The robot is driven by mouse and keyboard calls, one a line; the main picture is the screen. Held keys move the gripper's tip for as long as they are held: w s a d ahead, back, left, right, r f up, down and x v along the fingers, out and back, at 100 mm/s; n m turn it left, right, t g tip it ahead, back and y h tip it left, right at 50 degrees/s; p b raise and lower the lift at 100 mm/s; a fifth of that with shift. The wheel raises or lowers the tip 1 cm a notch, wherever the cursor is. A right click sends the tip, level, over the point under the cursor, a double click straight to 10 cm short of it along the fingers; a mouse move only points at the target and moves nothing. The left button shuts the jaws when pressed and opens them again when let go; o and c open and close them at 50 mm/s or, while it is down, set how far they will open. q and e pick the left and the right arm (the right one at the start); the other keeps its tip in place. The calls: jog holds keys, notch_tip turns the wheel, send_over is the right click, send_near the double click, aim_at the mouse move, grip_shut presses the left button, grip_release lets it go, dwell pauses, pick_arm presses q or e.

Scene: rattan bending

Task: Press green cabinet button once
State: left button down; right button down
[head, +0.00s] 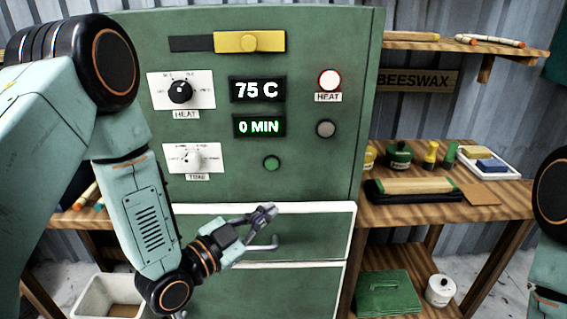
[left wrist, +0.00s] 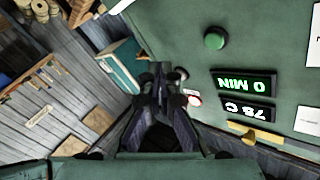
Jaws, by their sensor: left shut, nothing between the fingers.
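The green button (head: 271,163) is a small round knob on the green cabinet (head: 230,189), below the "0 MIN" display (head: 259,126). In the left wrist view the green button (left wrist: 215,38) shows upper right of the fingers, apart from them. My left gripper (head: 266,211) is shut and empty, in front of the cabinet, below the button in the head view. Its closed fingers (left wrist: 160,76) also show in the left wrist view. Part of my right arm shows at the right edge of the head view; its gripper is not in view.
The panel also has a heat dial (head: 180,91), a time dial (head: 190,158), a lit heat lamp (head: 329,80), a grey button (head: 325,129) and a yellow slider (head: 249,41). A drawer handle (head: 262,246) is close to my left gripper. A wooden bench (head: 400,208) stands at right.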

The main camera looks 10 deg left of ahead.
aim_at(272, 165)
pick_arm(q)
jog(key=w+r, duration=0.1)
jog(key=w, duration=0.1)
jog(key=w+a+r+m+h, duration=0.1)
jog(key=w, duration=0.2)
jog(key=w+a+r+m+t+b, duration=0.1)
jog(key=w, duration=0.2)
jog(key=shift+w+r, duration=0.1)
jog(key=shift+w, duration=0.15)
dwell(0.6)
jog(key=shift+d, duration=0.15)
jog(key=shift+w, duration=0.15)
dwell(0.4)
